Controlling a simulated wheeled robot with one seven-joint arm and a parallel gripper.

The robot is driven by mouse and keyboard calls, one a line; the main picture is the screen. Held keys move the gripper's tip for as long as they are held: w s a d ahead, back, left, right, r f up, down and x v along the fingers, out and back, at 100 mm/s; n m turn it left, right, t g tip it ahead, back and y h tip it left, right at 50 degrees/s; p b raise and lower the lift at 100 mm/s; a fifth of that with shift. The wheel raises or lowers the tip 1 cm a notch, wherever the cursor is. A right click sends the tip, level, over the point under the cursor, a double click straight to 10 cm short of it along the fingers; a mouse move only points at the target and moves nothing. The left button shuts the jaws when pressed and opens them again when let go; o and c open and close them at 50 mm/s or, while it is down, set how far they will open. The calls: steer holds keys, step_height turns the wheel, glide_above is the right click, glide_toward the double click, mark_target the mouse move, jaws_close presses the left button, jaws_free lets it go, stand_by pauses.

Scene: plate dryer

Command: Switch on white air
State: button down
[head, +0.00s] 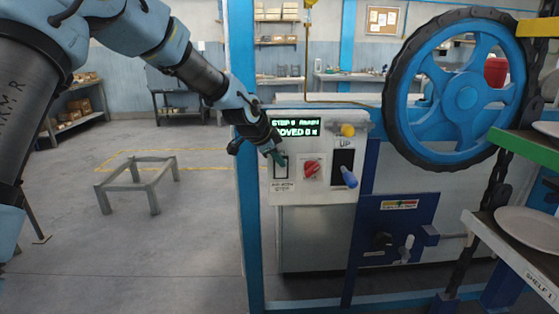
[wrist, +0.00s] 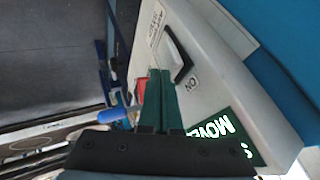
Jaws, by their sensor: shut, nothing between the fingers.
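A white control panel (head: 300,198) is fixed to the blue frame, with a lit display (head: 298,126) above its controls. A black-framed white rocker switch (head: 281,172) is at the panel's left; small lettering below it is too small to read surely. The rocker also shows in the wrist view (wrist: 169,52), with "ON" printed beside one end. My gripper (head: 280,158) is shut and empty, its green fingers over the upper part of the switch in the head view. In the wrist view, the fingertips (wrist: 160,74) are close to the switch frame; I cannot tell whether they touch.
A red knob (head: 311,170), a blue-handled lever (head: 349,178) and a yellow knob (head: 347,130) are right of the switch. A blue wheel (head: 466,98) and a shelf with a plate (head: 530,228) stand further right.

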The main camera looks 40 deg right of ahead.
mark_target(286, 159)
steer(key=w+d+r+g+y+p, duration=0.1)
steer(key=p, duration=0.2)
steer(key=shift+r, duration=0.1)
stand_by(0.3)
steer(key=shift+r+p, duration=0.55)
steer(key=shift+r, duration=0.2)
